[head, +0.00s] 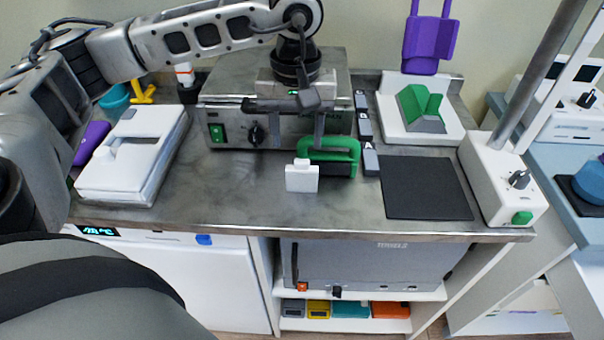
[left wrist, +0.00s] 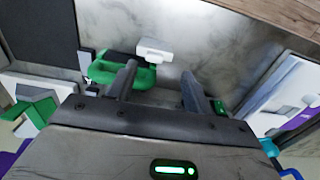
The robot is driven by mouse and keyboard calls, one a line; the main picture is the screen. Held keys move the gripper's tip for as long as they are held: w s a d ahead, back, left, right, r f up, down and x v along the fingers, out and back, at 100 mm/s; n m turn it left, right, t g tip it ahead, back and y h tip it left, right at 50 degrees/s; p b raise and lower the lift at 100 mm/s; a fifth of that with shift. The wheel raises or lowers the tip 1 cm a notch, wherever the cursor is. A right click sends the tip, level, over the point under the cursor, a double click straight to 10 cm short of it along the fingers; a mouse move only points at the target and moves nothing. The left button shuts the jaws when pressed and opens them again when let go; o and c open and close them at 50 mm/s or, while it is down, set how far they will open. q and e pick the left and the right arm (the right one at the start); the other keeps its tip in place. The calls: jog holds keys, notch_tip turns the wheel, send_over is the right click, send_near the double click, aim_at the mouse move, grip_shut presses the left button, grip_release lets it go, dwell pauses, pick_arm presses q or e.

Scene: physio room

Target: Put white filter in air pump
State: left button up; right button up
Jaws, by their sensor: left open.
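A small white block with a short tab on top, which looks like the white filter (head: 302,178), sits on the steel worktop near its front edge. In the left wrist view the white block (left wrist: 155,48) lies just beyond the fingers. A green loop-shaped piece with a dark part (head: 345,146) stands close behind it to the right; it also shows in the left wrist view (left wrist: 103,73). I cannot tell for sure which thing is the air pump. My left gripper (head: 312,122) is open and empty, above and behind the white block. My right gripper is not in view.
A steel box with a green switch (head: 228,135) stands behind. A white lidded case (head: 110,180) is at left. A dark mat (head: 425,188), a white switch box (head: 495,180) and a white tray with a green wedge (head: 445,128) are at right. The worktop left of the white block is clear.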

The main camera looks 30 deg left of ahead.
aim_at(302, 160)
pick_arm(q)
jog(key=shift+w+d+f+p, duration=0.15)
jog(key=shift+f+p, duration=0.1)
jog(key=shift+f, duration=0.7)
jog(key=shift+w+f+p, duration=0.1)
jog(key=shift+f+p, duration=0.1)
jog(key=shift+f, duration=0.75)
jog(key=shift+w+d+f+p, duration=0.15)
jog(key=shift+f+p, duration=0.1)
jog(key=shift+f, duration=0.7)
jog(key=shift+a, duration=0.1)
grip_shut()
